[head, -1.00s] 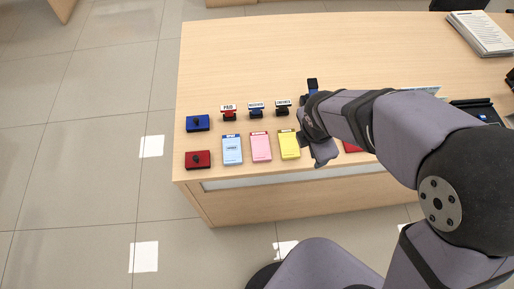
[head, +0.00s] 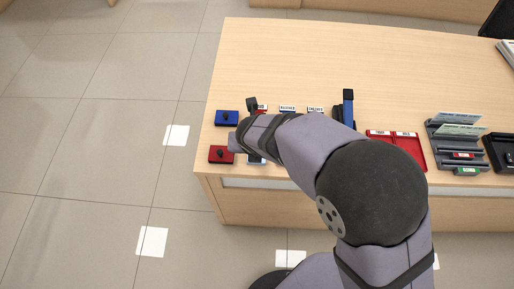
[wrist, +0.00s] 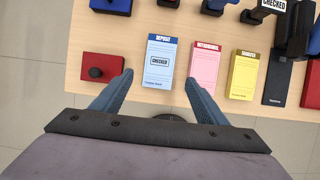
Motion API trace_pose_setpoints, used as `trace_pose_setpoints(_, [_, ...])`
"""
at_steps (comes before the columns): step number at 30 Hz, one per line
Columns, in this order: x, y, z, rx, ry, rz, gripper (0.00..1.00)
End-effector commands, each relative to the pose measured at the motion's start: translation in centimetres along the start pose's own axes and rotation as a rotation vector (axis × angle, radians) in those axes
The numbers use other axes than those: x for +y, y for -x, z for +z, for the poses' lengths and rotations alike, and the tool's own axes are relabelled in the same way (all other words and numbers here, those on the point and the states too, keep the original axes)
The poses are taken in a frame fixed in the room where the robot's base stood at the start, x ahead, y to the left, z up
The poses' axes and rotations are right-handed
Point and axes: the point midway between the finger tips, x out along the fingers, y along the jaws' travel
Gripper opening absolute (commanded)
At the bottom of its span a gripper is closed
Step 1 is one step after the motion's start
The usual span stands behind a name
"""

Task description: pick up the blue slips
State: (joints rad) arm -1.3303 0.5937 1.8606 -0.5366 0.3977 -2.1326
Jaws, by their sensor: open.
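The blue slips (wrist: 159,50) are a light blue pad headed DEPOSIT, with a CHECKED stamp mark on it. In the wrist view the pad lies flat on the counter. My gripper (wrist: 157,80) is open and empty, its two fingers spread to the left and right of the pad's lower part. I cannot tell how high the fingertips are above the counter.
The red ink pad (wrist: 100,67) is close beside the left finger. The pink slips (wrist: 205,62) and yellow slips (wrist: 243,73) lie to the right. A blue ink pad (head: 227,117), several stamps and a red tray (head: 408,142) are also on the counter (head: 330,65).

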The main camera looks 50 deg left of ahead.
Motion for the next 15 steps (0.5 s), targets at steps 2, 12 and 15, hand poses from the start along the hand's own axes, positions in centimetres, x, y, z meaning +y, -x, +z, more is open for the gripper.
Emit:
trace_pose_setpoints(2, [0.0, -0.1, 0.0, 0.0, -0.001, 0.0, 0.67])
trace_pose_setpoints(12, [0.2, -2.9, -0.3, 0.002, -0.001, -0.002, 0.67])
trace_pose_setpoints(15, [0.2, -4.1, -0.3, 0.002, -0.003, -0.002, 0.67])
